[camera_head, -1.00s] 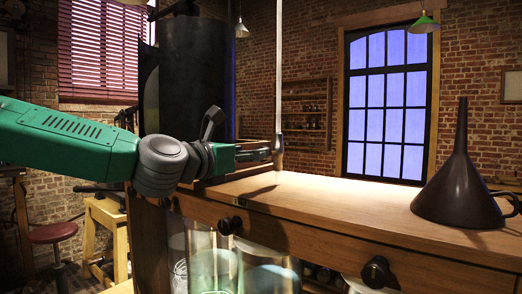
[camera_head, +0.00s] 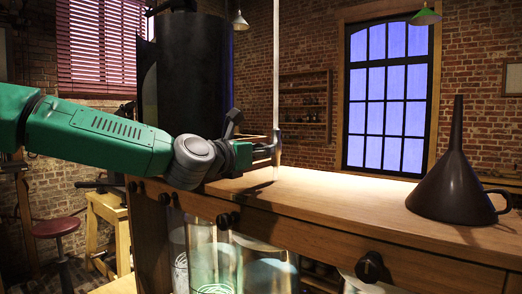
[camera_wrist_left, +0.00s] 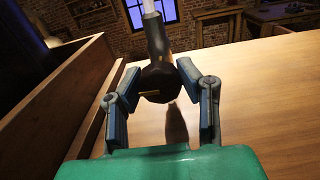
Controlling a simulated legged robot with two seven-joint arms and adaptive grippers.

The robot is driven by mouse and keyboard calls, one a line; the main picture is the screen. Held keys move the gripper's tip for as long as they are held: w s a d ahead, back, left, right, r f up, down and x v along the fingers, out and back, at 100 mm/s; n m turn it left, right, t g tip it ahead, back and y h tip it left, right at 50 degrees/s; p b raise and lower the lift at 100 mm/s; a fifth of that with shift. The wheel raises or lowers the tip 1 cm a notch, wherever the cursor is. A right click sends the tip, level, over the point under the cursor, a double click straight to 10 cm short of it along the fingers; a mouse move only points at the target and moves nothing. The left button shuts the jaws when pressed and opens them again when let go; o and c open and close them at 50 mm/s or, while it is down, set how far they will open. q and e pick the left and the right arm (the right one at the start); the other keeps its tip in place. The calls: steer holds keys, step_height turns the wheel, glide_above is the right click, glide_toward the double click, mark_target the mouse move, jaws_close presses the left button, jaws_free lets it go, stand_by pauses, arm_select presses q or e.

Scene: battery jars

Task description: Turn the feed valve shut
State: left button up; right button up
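A pale tube (camera_head: 276,60) hangs down over the wooden bench top. It ends in a dark fitting with a round black knob (camera_wrist_left: 159,80) and a thin brass-coloured pin, seen in the left wrist view; I take this to be the feed valve. In the head view the left gripper (camera_head: 274,150) reaches the tube's lower end from the left and partly hides the fitting. My right gripper is not in view.
A dark funnel (camera_head: 448,188) stands on the bench top (camera_head: 340,195) at the right. Glass jars (camera_head: 212,262) stand below the bench front, which carries black knobs (camera_head: 370,266). A tall dark cylinder (camera_head: 195,75) rises behind my left arm. A wooden ledge (camera_wrist_left: 60,100) runs along the left.

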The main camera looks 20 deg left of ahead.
arm_select(q)
steer(key=shift+w+a, duration=0.1)
steer(key=shift+w, duration=0.05)
steer(key=shift+m, duration=0.3)
steer(key=m+b, duration=0.1)
steer(key=m, duration=0.1)
steer(key=shift+m+b, duration=0.35)
steer(key=shift+m, duration=0.05)
steer(key=m+b, duration=0.1)
steer(key=m, duration=0.4)
steer(key=shift+b, duration=0.35)
steer(key=m, duration=0.2)
steer(key=m+b, duration=0.1)
steer(key=m, duration=0.2)
steer(key=shift+d+f, duration=0.1)
steer(key=shift+d, duration=0.1)
steer(key=m, duration=0.3)
steer(key=shift+f+m+b, duration=0.1)
steer(key=shift+m+b, duration=0.2)
steer(key=shift+f+m, duration=0.1)
steer(key=shift+m, duration=0.4)
steer(key=shift+f, duration=0.1)
steer(key=o, duration=1.2)
steer(key=shift+c, duration=0.2)
